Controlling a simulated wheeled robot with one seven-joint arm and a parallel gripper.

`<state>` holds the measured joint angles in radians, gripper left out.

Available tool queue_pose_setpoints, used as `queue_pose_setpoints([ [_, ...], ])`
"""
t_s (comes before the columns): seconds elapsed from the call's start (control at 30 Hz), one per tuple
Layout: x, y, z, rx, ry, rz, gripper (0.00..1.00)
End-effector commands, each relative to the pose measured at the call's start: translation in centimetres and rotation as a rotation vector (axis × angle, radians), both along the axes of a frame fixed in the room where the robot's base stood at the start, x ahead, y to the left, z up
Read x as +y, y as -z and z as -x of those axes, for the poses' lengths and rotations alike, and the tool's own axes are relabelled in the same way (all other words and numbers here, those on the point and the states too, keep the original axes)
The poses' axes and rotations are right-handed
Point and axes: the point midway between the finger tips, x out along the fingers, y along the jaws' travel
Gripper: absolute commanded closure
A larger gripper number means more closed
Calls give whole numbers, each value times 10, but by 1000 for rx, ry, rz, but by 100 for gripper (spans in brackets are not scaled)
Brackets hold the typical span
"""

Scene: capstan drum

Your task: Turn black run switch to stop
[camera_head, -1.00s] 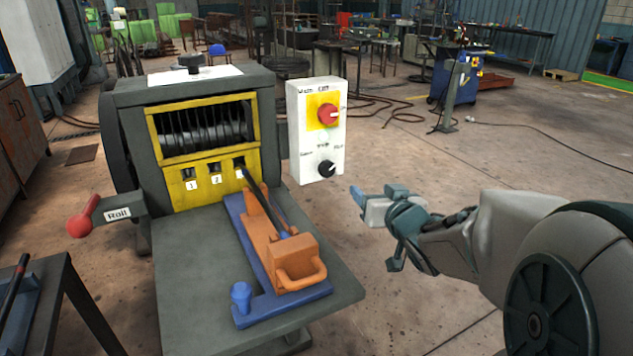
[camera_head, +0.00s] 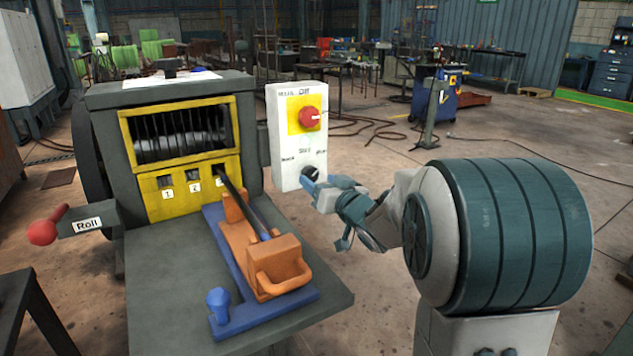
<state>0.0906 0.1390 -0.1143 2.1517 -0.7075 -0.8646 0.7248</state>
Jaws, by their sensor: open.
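The black run switch (camera_head: 310,173) is a small round knob low on the white control box (camera_head: 284,140), to the right of the machine. Small lettering surrounds it, with "Stop" seeming to stand above it; I cannot tell which mark it points to. My gripper (camera_head: 309,186) is open, with its blue fingertips at the knob's lower side. Part of the knob is hidden behind the fingers, and I cannot tell whether they touch it. A red knob (camera_head: 309,117) on a yellow plate sits higher on the same box.
The machine's grey table (camera_head: 165,290) carries an orange handled block (camera_head: 272,262) on a blue base (camera_head: 225,305). A red-ended "Roll" lever (camera_head: 42,232) sticks out at left.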

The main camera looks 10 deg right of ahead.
Motion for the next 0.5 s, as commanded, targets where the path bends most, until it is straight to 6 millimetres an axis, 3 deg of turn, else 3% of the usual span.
queue_pose_setpoints([
  [0.2, 8, 0, -22, 0, -1, 1, 39],
  [0.5, 9, 0, -25, 0, -1, 0, 39],
])
